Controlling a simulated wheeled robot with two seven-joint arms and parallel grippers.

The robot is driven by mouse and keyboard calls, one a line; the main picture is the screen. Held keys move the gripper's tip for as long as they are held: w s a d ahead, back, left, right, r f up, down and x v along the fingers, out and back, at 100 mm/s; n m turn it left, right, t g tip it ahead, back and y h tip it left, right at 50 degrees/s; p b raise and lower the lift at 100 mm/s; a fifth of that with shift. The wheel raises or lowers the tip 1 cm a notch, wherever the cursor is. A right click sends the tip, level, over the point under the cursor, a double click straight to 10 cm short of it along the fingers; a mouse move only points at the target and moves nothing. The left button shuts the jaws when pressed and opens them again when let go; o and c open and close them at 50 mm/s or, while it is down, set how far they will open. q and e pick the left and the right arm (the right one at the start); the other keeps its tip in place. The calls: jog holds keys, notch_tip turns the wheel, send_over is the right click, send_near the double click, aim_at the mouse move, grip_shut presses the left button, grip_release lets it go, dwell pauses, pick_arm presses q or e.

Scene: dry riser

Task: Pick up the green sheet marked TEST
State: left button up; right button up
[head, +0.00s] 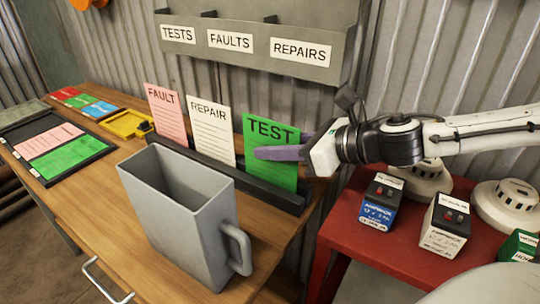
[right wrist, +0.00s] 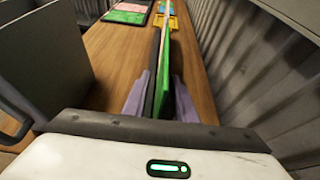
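The green TEST sheet (head: 270,130) stands upright in a dark slotted rack (head: 245,180) on the wooden bench, right of the white REPAIR sheet (head: 211,128) and the pink FAULT sheet (head: 166,112). My right gripper (head: 262,153) reaches in from the right, with a purple finger across the front of the TEST sheet. In the right wrist view, the purple fingers of this gripper (right wrist: 160,80) stand apart on either side of the edge-on green sheet (right wrist: 164,65). They look open around it, with a gap on the right. My left gripper is not in view.
A grey jug-like container (head: 170,210) with a handle stands in front of the rack. A wall holder (head: 260,40) has TESTS, FAULTS and REPAIRS slots. A red table (head: 400,245) at right carries boxes and detectors. A dark tray (head: 85,155) lies at left.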

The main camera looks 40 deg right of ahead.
jog(key=shift+b+x, duration=1)
jog(key=shift+x, duration=0.2)
jog(key=shift+c, duration=0.4)
grip_shut()
